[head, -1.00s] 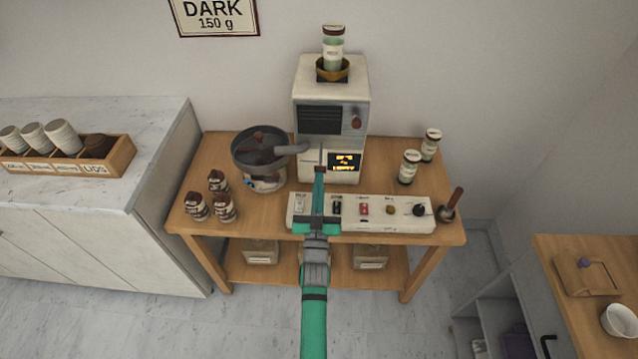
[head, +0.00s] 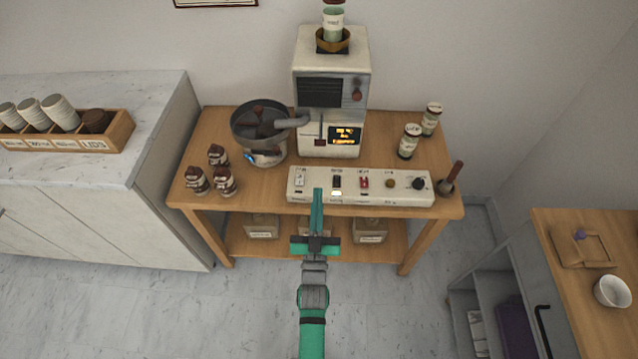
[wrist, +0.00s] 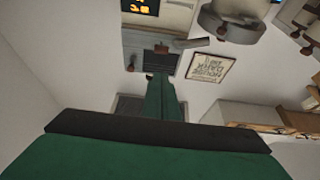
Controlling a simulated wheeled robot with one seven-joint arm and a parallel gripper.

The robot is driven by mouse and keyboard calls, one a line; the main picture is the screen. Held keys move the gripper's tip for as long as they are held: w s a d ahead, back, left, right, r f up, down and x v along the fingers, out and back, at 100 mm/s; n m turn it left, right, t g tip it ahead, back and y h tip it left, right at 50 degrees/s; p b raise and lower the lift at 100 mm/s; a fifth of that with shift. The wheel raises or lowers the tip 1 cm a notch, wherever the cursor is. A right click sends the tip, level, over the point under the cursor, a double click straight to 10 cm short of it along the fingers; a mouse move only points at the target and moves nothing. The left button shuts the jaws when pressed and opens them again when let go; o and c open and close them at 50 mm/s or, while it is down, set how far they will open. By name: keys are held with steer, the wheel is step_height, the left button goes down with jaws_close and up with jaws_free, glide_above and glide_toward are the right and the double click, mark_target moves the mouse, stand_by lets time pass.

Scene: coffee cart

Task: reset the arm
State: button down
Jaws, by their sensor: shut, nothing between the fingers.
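My green gripper (head: 317,195) is at the front of the coffee cart in the head view, its fingers together with nothing between them. It points at the cart from in front and overlaps the front edge of the white control panel (head: 398,190) in the picture; I cannot tell whether it touches. In the wrist view the closed fingers (wrist: 161,80) point toward the coffee machine, which has a lit orange display (wrist: 140,6).
The wooden cart (head: 400,148) holds the coffee machine (head: 331,85), a round dark pan (head: 262,125), several brown-capped jars and two pale canisters. A marble counter (head: 150,100) stands left, a wooden counter (head: 560,225) right. The floor in front is clear.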

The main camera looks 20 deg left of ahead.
steer(key=shift+s+f, duration=0.1)
steer(key=shift+s, duration=0.1)
steer(key=s+d+f+m+g+h, duration=0.1)
steer(key=s+d+f+g+h, duration=0.1)
steer(key=s+d, duration=0.5)
steer(key=s+d+f+m+g+h, duration=0.1)
steer(key=s+d+f+h, duration=0.2)
steer(key=s, duration=0.8)
steer(key=s+d+r+g, duration=0.1)
steer(key=s+d+r, duration=0.1)
steer(key=s, duration=0.5)
steer(key=s+d+r+m+g+h, duration=0.1)
steer(key=s+d, duration=0.3)
steer(key=s, duration=0.4)
steer(key=shift+r+g, duration=0.7)
